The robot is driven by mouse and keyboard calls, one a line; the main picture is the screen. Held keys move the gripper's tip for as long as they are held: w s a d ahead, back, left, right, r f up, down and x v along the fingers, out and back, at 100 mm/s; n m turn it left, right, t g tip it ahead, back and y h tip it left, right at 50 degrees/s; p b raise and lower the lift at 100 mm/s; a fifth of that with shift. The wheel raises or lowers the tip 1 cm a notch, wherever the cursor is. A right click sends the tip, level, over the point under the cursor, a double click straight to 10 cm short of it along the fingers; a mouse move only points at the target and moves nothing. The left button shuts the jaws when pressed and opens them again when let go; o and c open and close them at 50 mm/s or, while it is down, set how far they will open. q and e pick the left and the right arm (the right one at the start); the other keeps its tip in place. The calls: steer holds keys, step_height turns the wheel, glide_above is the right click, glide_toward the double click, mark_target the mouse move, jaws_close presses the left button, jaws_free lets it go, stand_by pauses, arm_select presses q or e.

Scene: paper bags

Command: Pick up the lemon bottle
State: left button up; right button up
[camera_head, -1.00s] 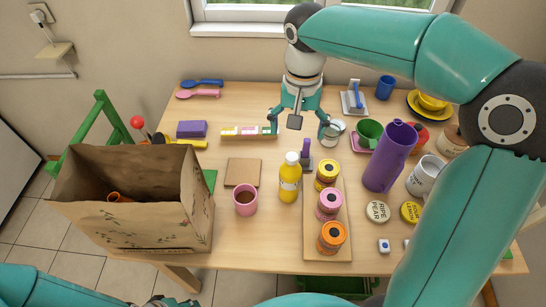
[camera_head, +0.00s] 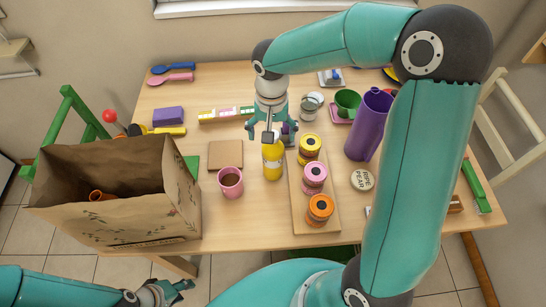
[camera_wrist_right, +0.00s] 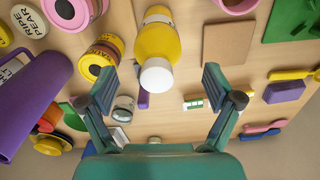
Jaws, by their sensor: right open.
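The lemon bottle (camera_head: 272,164) is yellow and stands upright on the table, left of the long wooden board. My right gripper (camera_head: 270,135) is above and just behind it in the head view, hiding its top. In the right wrist view the bottle (camera_wrist_right: 158,42) with its white cap shows between the two spread fingers of my right gripper (camera_wrist_right: 160,92). The fingers are open and apart from the bottle. My left gripper (camera_head: 165,290) is low at the bottom left, in front of the table; its fingers look spread and empty.
Several banded jars (camera_head: 314,178) stand on the long board (camera_head: 327,225) right of the bottle. A pink cup (camera_head: 230,181) stands to its left, beside a square brown board (camera_head: 226,155). A purple jug (camera_head: 368,128) stands further right. A paper bag (camera_head: 140,215) is at the left.

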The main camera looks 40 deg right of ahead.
mark_target(273, 146)
step_height(273, 146, down, 5)
steer(key=shift+s+p, duration=0.15)
steer(key=shift+p, duration=0.4)
steer(key=shift+c, duration=0.2)
steer(key=c, duration=1.3)
steer(key=shift+r, duration=0.2)
